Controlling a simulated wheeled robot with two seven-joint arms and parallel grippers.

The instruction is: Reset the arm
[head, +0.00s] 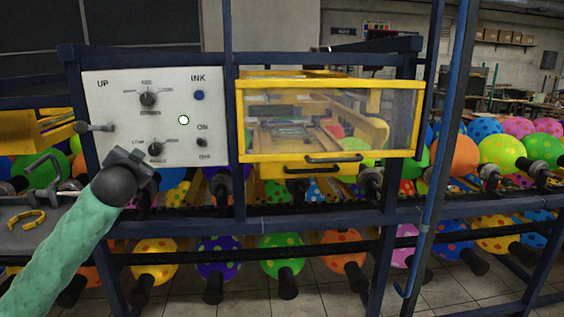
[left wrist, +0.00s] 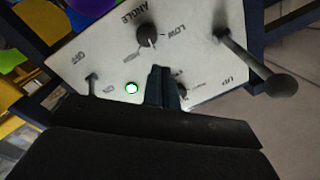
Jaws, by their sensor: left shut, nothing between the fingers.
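My left gripper (head: 143,158) is in front of the lower left part of a white control panel (head: 118,88), at the end of my green-sleeved arm. In the left wrist view its dark fingers (left wrist: 163,86) are together, with nothing between them, and overlap the panel (left wrist: 195,57). The panel carries an upper knob (head: 148,98), a lower knob (head: 155,148), a blue INK button (head: 199,95) and a small ON/OFF switch (head: 201,142). A lever (head: 93,127) sticks out from its left side; it also shows in the left wrist view (left wrist: 250,62). My right gripper is out of view.
A yellow-framed clear case (head: 330,157) with a black handle stands right of the panel. Dark blue frame posts (head: 233,190) and rails surround it. Racks of dotted balloons (head: 283,255) fill the space below and right.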

